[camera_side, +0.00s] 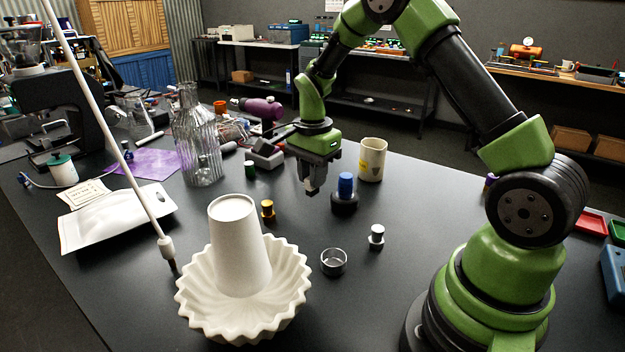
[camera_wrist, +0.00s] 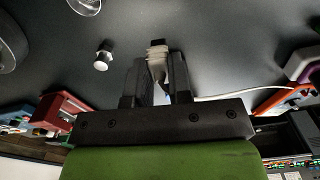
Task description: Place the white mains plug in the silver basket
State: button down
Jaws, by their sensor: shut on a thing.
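My gripper (camera_side: 310,187) points down above the black table and is shut on a small pale piece. In the wrist view this piece, which looks like the white mains plug (camera_wrist: 157,54), has a ribbed pale body and a dark end between the fingers. Its lower part is hidden by the fingers. The silver basket (camera_side: 334,262) is a small round open cup on the table, nearer the side camera than my gripper and slightly right. Part of it shows at the top edge of the wrist view (camera_wrist: 86,6). The plug is apart from the basket.
A blue-topped black piece (camera_side: 345,193) stands just right of my gripper, with a cream cup (camera_side: 372,159) behind. A white-topped piece (camera_side: 377,236) stands right of the basket. A white fluted bowl (camera_side: 290,300) and a yellow-topped piece (camera_side: 267,210) are left.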

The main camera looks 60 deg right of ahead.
jog(key=r+n, duration=0.1)
jog(key=r, duration=0.1)
send_over(334, 262)
jog(key=shift+s+a+f, duration=0.1)
jog(key=shift+a+f, duration=0.05)
jog(key=shift+f, duration=1.55)
jog(key=shift+s+a+f, duration=0.1)
jog(key=shift+a+f, duration=0.05)
jog(key=shift+f, duration=1.5)
jog(key=shift+a+f, duration=0.15)
jog(key=shift+f, duration=1.55)
jog(key=c, duration=1)
grip_release()
jog(key=shift+o, duration=0.2)
jog(key=shift+r, duration=0.15)
